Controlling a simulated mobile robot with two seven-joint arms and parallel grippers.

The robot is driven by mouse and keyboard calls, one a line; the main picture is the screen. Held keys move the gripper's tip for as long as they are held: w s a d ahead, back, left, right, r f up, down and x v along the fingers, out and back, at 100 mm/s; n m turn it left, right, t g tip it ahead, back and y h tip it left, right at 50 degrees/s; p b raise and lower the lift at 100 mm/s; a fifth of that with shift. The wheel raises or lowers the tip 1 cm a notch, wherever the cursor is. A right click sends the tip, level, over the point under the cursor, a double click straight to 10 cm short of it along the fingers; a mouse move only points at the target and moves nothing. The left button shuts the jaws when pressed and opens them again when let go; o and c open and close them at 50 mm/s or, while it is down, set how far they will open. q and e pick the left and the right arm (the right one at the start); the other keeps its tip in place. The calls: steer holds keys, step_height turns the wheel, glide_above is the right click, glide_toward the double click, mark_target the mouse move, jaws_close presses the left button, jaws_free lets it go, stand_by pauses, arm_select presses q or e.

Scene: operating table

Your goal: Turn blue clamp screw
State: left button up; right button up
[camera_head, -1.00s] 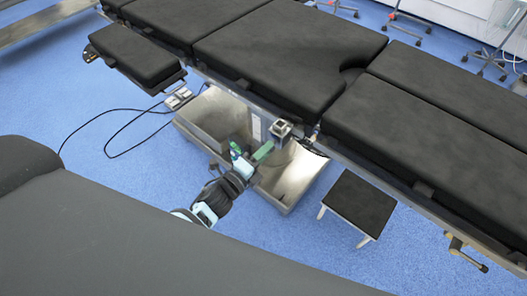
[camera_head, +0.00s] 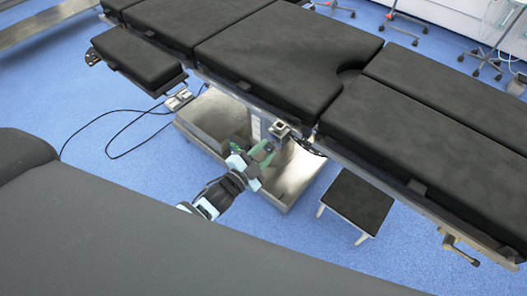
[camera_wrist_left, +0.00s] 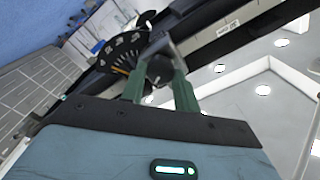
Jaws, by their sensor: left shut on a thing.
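The metal clamp (camera_head: 279,130) sits on the side rail of the operating table (camera_head: 290,55), below the black pads. My left gripper (camera_head: 267,150) is at the clamp's near side, with its green fingers pointing up at it. In the left wrist view a dark round screw knob (camera_wrist_left: 160,70) shows between the two green fingers. The fingers are shut on it, one on each side. No blue colour shows on the knob. In the head view the fingers hide most of the screw. My right gripper is in neither view.
The table's steel base (camera_head: 205,125) stands just behind and below my left gripper. A black step stool (camera_head: 358,201) is to the right. A black cable (camera_head: 105,115) lies on the blue floor at left. Wheeled stands (camera_head: 490,65) are at the back right.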

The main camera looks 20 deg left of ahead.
arm_select(q)
steer(key=n, duration=0.5)
steer(key=shift+r+n, duration=0.1)
steer(key=shift+n, duration=0.2)
steer(key=n, duration=0.5)
steer(key=shift+a+n, duration=0.1)
steer(key=shift+n, duration=0.5)
steer(key=o, duration=1)
steer(key=shift+c, duration=0.2)
steer(key=v, duration=0.7)
steer(key=shift+s+a, duration=0.15)
steer(key=shift+s, duration=0.2)
